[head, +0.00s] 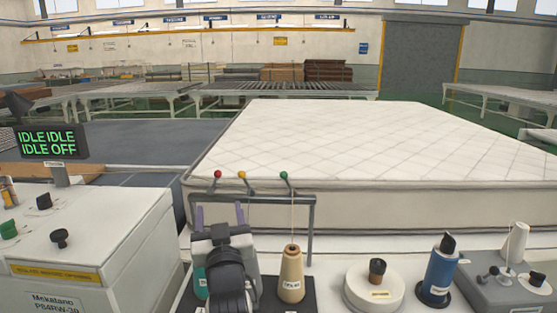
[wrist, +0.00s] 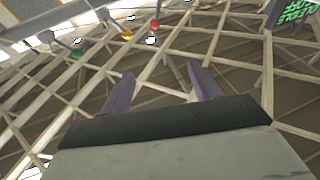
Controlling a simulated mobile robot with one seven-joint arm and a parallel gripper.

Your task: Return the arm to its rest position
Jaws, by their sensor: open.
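My gripper (head: 220,214) stands at the front centre of the head view with its two purple fingers pointing up. It is behind my dark and grey wrist, which hides part of it. In the wrist view my gripper (wrist: 160,70) shows its fingers spread apart, with nothing between them. The fingers are just below the red, yellow and green balls of a grey frame, by the near edge of the large white quilted mattress (head: 370,145). I cannot tell whether anything touches.
A thread cone (head: 291,275) stands close right of my wrist. Further right are a white round base (head: 374,291), a blue spool (head: 440,270) and a grey box (head: 510,293). A control cabinet (head: 90,235) with an IDLE sign (head: 49,143) is at left.

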